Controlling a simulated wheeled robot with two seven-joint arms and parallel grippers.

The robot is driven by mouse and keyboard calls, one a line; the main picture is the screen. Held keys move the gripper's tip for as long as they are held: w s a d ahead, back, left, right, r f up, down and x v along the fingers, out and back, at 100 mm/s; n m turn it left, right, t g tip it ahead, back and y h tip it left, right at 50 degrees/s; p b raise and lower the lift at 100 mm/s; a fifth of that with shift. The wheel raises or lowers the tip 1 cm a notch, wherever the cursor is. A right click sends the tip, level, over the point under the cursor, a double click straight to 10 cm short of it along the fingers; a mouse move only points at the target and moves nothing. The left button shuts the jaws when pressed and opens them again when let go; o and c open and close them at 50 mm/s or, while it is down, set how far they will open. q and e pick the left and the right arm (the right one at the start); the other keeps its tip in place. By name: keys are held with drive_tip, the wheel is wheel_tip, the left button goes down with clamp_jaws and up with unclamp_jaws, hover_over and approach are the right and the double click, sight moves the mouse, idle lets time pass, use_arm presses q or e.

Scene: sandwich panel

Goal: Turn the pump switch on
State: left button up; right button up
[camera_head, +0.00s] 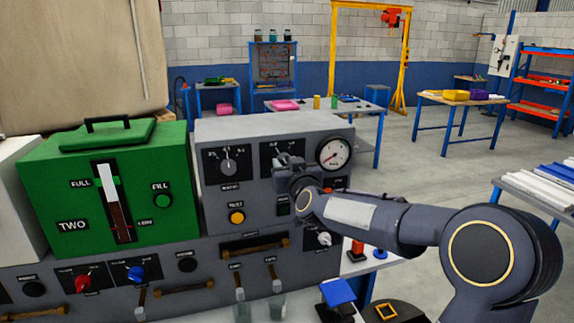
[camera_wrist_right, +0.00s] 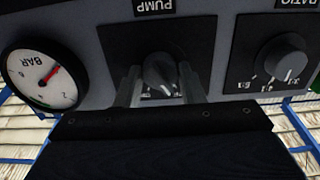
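The pump switch (camera_wrist_right: 160,73) is a grey round knob with a pale pointer mark on a dark plate, under an upside-down PUMP label (camera_wrist_right: 168,5) in the right wrist view. My right gripper (camera_wrist_right: 160,88) has one finger on each side of the knob, apart, with narrow gaps showing; I cannot tell whether either finger touches it. In the head view my right gripper (camera_head: 288,176) is at the front of the grey panel (camera_head: 215,133) and hides most of the pump switch. My left gripper is not in view.
A ratio knob (camera_head: 229,166) is left of the pump switch, and a pressure gauge (camera_head: 333,153) is right of it. A yellow button (camera_head: 237,217) is below. A green box (camera_head: 60,170) with a level gauge stands at the left. Levers and knobs line the lower panel.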

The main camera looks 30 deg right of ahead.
drive_tip(key=c, duration=0.3)
drive_tip(key=shift+c, duration=0.2)
drive_tip(key=shift+f+m+b, duration=0.1)
drive_tip(key=shift+m+b, duration=3.2)
drive_tip(key=shift+m, duration=2.6)
drive_tip(key=o, duration=1)
